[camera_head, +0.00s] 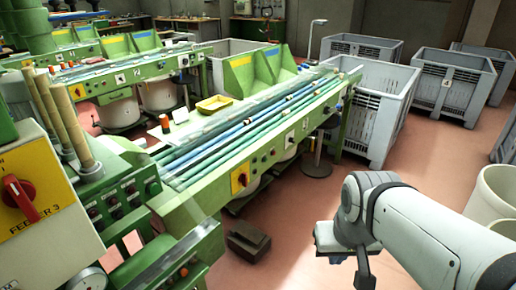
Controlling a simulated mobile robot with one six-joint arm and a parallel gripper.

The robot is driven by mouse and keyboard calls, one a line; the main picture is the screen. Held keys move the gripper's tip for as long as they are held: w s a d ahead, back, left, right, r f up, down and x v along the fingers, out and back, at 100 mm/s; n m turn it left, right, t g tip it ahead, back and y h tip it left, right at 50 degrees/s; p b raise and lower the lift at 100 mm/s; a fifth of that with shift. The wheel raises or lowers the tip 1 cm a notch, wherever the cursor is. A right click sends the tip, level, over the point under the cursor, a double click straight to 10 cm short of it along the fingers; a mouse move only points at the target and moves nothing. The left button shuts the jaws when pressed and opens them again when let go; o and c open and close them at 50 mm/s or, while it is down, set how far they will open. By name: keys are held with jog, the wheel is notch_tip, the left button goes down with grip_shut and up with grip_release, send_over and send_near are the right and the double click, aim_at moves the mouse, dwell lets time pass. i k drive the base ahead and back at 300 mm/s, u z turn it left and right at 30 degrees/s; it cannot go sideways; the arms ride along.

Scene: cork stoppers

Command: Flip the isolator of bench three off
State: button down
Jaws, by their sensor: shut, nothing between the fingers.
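A yellow plate with a red rotary switch (241,178) is on the front side of the green bench (205,190), at its near end. The switch is small here, and I cannot tell its position. A larger red rotary handle on a yellow plate (20,194) is on the grey box marked FEEDER 3 (45,240) at the left edge; the handle is tilted. A small white plate (289,137) is on the bench side, its number too small to read. My gripper (364,278) is shut and empty at lower right, right of the bench and apart from both switches.
A dark block (248,241) lies on the pink floor below the bench. A round stool (317,168) stands under its far end. Grey crates (380,105) stand behind, and a pale bin (497,195) at right. Floor between the bench and my arm is mostly clear.

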aim_at(243, 179)
jog(key=u, duration=0.15)
jog(key=i, duration=0.95)
jog(key=z, duration=0.1)
